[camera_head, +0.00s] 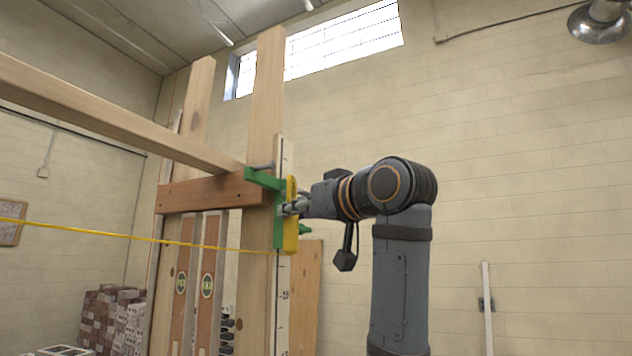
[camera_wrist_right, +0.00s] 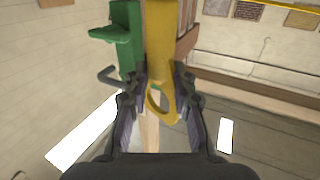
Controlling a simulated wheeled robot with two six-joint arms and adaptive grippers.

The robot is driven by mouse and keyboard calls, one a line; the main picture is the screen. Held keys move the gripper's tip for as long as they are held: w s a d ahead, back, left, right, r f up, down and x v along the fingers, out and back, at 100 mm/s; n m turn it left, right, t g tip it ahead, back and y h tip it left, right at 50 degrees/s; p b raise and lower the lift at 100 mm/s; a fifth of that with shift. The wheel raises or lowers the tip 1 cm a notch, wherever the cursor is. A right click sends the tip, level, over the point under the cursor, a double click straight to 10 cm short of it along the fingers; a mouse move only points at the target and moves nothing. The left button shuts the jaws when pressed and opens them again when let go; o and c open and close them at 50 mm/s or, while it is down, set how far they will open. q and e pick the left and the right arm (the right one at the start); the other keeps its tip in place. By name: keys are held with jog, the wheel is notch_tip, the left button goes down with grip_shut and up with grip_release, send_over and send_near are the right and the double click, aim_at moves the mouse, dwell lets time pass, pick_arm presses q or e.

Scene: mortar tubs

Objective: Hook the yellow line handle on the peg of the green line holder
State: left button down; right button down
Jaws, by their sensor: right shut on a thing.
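The yellow line handle (camera_head: 291,218) is upright in the jaws of my right gripper (camera_head: 290,208), just in front of the green line holder (camera_head: 278,228) in the head view. The holder is on the wooden post, and its upper arm reaches left near a grey bolt. A green peg (camera_head: 305,229) shows to the right of the handle. In the right wrist view the handle (camera_wrist_right: 160,45) lies between the fingers (camera_wrist_right: 158,85), its loop end toward the palm. The holder (camera_wrist_right: 126,45) is close on its left; the peg (camera_wrist_right: 104,35) looks bare. I cannot tell whether handle and holder touch. My left gripper is out of view.
A yellow line (camera_head: 130,236) runs from the left to the post. A long beam (camera_head: 100,118) and a cross board (camera_head: 215,191) stand left of the holder. Two levels (camera_head: 207,285) hang below. Bricks (camera_head: 105,310) are at lower left.

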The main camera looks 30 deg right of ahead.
aim_at(290, 184)
jog(key=shift+m+h, duration=0.5)
jog(key=shift+h, duration=0.2)
jog(key=shift+s+a+r+p, duration=0.15)
jog(key=shift+s+r, duration=0.3)
jog(key=shift+r, duration=0.5)
jog(key=shift+s+r+p, duration=0.3)
jog(key=shift+s+r, duration=0.15)
jog(key=shift+r, duration=0.5)
jog(key=shift+s+a+r+p, duration=0.15)
jog(key=shift+s+r, duration=0.3)
jog(key=shift+r, duration=0.5)
jog(key=shift+w+a+f+p, duration=0.1)
jog(key=shift+w+a+p, duration=0.15)
jog(key=shift+w, duration=0.3)
jog(key=shift+w+a+p, duration=0.15)
jog(key=shift+w+a, duration=0.2)
jog(key=shift+w, duration=0.2)
jog(key=shift+w+a+f+p, duration=0.1)
jog(key=shift+w+a+f, duration=0.15)
jog(key=shift+w+a, duration=0.45)
jog(key=shift+w+a+f+p, duration=0.1)
jog(key=shift+w+a+f, duration=0.3)
jog(key=shift+w, duration=0.35)
jog(key=shift+w+a+f+p, duration=0.1)
jog(key=shift+w+a+f, duration=0.05)
jog(key=shift+w+a, duration=0.55)
jog(key=c, duration=1)
grip_release()
jog(key=shift+c, duration=0.2)
jog(key=shift+o, duration=0.4)
